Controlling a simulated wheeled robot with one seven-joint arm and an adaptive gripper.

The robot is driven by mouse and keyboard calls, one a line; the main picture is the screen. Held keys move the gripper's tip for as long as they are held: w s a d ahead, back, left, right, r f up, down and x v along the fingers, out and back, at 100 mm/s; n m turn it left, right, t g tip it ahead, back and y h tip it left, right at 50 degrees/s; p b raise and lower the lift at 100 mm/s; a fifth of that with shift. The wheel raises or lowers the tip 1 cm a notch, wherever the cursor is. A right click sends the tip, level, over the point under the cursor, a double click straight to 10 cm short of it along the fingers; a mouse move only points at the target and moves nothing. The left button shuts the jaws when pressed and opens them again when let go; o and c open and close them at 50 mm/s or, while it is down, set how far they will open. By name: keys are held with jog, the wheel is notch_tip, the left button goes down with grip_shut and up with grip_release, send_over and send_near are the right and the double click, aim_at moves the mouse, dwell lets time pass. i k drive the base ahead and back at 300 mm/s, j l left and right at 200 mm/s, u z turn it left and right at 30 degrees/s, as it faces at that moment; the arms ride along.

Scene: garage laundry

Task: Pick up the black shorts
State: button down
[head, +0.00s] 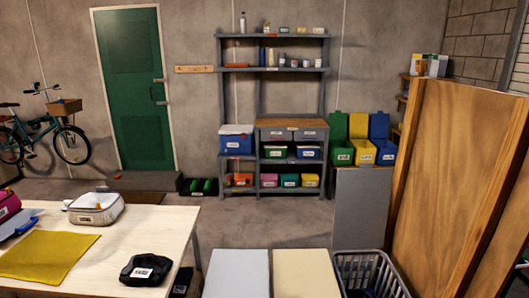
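A small black item with a white label (147,270) lies near the front right corner of the pale table (150,222). It looks soft and rounded, and I cannot tell if it is the black shorts. A grey laundry basket (391,268) stands at the bottom edge, right of centre. Something dark shows low inside it, too cut off to name. My gripper is not in view.
The table also holds a yellow cloth (48,257), a pale zipped case (97,208) and a pink bag (8,207). Grey (237,274) and cream (305,275) flat tops stand beside the basket. Tall wooden panels (455,190) block the right. Open floor lies before the shelving (290,118).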

aim_at(141, 268)
jog(key=u, duration=1.35)
jog(key=i+l+u, duration=0.15)
jog(key=i+l, duration=0.85)
jog(key=i, duration=0.1)
